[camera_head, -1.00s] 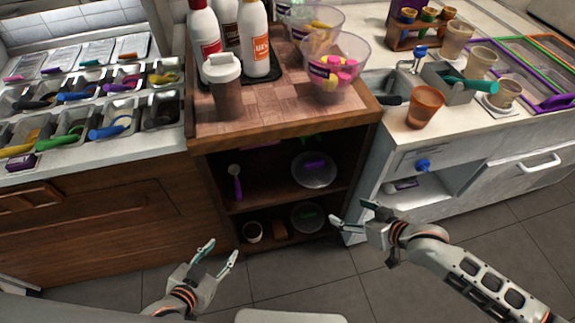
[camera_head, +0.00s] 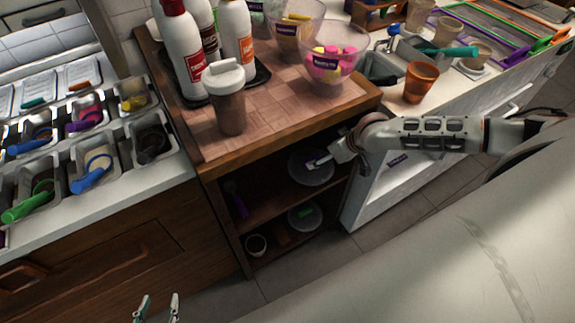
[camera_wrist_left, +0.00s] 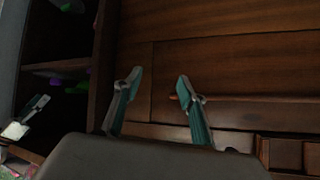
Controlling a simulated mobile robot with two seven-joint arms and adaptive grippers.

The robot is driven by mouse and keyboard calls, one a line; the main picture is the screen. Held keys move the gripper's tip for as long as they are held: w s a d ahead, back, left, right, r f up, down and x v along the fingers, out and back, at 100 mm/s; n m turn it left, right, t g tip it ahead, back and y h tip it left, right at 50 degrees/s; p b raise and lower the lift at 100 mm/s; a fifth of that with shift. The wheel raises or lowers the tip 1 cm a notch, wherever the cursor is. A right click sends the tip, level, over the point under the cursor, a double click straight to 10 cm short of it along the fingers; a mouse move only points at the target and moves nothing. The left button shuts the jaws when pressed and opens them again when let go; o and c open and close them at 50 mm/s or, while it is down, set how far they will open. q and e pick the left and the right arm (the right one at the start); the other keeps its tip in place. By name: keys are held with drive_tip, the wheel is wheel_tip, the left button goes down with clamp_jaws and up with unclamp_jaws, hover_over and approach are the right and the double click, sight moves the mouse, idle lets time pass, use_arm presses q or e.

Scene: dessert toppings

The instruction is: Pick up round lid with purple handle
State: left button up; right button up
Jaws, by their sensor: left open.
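The round lid (camera_head: 310,178) is a clear disc on the upper shelf of the open wooden cabinet. Its purple handle shows only in part behind my right gripper (camera_head: 322,160). The right gripper reaches into the cabinet from the right, with a fingertip over the lid at its handle. I cannot tell whether it grips the handle. My left gripper (camera_head: 158,307) is open and empty at the bottom edge, well away from the lid. In the left wrist view its two fingers (camera_wrist_left: 157,80) stand apart before a wooden cabinet front.
A second round lid with a green handle (camera_head: 305,213) and a cup (camera_head: 256,244) sit on the lower shelf. A purple-handled utensil (camera_head: 238,203) stands at the upper shelf's left. Bottles, a shaker (camera_head: 227,98) and bowls crowd the wooden top above.

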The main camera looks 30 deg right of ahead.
sight(313, 159)
drive_tip(key=x, duration=0.1)
drive_tip(key=b+x, duration=0.1)
drive_tip(key=x, duration=0.1)
drive_tip(key=shift+w+d, duration=0.2)
drive_tip(key=shift+d, duration=0.05)
drive_tip(key=b+x, duration=0.1)
drive_tip(key=x, duration=0.3)
drive_tip(key=shift+f+b, duration=0.2)
drive_tip(key=shift+b, duration=0.1)
drive_tip(key=shift+w+a+f, duration=0.1)
drive_tip(key=shift+w+f, duration=0.05)
drive_tip(key=shift+f, duration=0.1)
drive_tip(key=shift+r, duration=0.1)
drive_tip(key=c, duration=1.1)
use_arm(q)
drive_tip(key=shift+a+f, duration=0.3)
drive_tip(key=shift+f, duration=0.25)
drive_tip(key=shift+a+f, duration=0.25)
drive_tip(key=shift+f, duration=0.25)
use_arm(e)
drive_tip(key=shift+c, duration=0.7)
